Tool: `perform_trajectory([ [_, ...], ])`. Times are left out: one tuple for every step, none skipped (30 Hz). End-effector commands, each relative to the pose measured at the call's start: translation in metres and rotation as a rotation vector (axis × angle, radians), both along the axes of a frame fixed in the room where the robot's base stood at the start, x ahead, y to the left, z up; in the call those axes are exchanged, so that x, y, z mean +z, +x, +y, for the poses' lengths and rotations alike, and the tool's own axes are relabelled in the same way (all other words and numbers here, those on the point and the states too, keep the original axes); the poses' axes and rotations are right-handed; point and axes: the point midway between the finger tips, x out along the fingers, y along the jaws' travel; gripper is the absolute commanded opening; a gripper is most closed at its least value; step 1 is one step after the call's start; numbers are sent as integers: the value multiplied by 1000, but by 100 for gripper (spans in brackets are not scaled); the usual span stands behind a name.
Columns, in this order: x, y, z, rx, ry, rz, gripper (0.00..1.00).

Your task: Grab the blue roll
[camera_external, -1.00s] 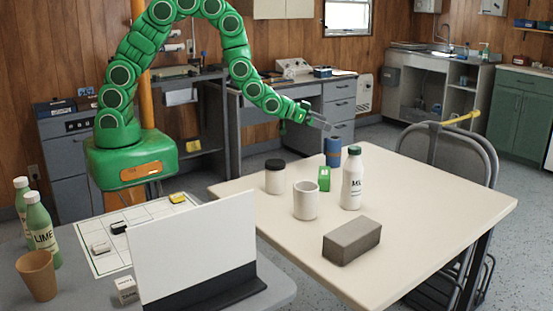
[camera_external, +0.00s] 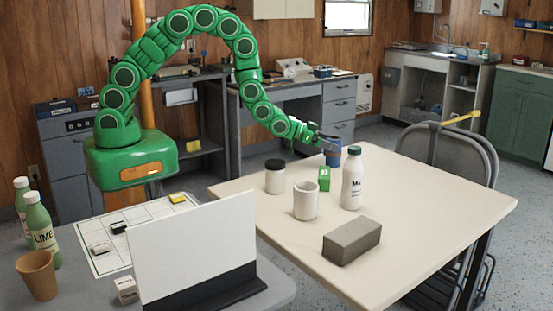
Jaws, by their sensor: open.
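The blue roll (camera_external: 333,158) stands upright near the far edge of the cream table (camera_external: 430,240), with an orange-brown band around it. My gripper (camera_external: 330,143) is open at the top of the roll, its fingers overlapping the roll's upper part in the picture. I cannot tell whether the fingers touch the roll or are on both sides of it. The roll's top is partly hidden by the gripper.
Close to the roll are a green box (camera_external: 324,179) in front and a white milk bottle (camera_external: 352,180) at right. A dark-lidded jar (camera_external: 275,177), a white cup (camera_external: 305,201) and a grey block (camera_external: 351,241) also stand on the table. Its right side is clear.

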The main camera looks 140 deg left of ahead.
Motion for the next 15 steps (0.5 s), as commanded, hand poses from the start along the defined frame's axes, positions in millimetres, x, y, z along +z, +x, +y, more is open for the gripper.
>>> perform_trajectory([
  [-2, 1, 2, 0, 0, 0, 91],
  [-2, 2, 4, 0, 0, 0, 91],
  [-4, 4, 6, 0, 0, 0, 91],
  [-6, 5, 9, 0, -1, 1, 91],
  [-7, 6, 11, 0, -2, 1, 91],
  [-10, 8, 14, 0, -3, 2, 91],
  [-11, 9, 16, 0, -2, 2, 91],
  [-13, 11, 19, 0, -2, 2, 91],
  [-15, 13, 23, 0, -2, 2, 91],
  [-16, 15, 26, 0, -1, 2, 91],
  [-17, 17, 28, -1, -1, 3, 91],
  [-19, 18, 31, -1, -1, 3, 91],
  [-20, 19, 33, -2, -1, 2, 91],
  [-20, 20, 34, -2, -1, 2, 91],
  [-21, 21, 35, -1, -1, 2, 91],
])
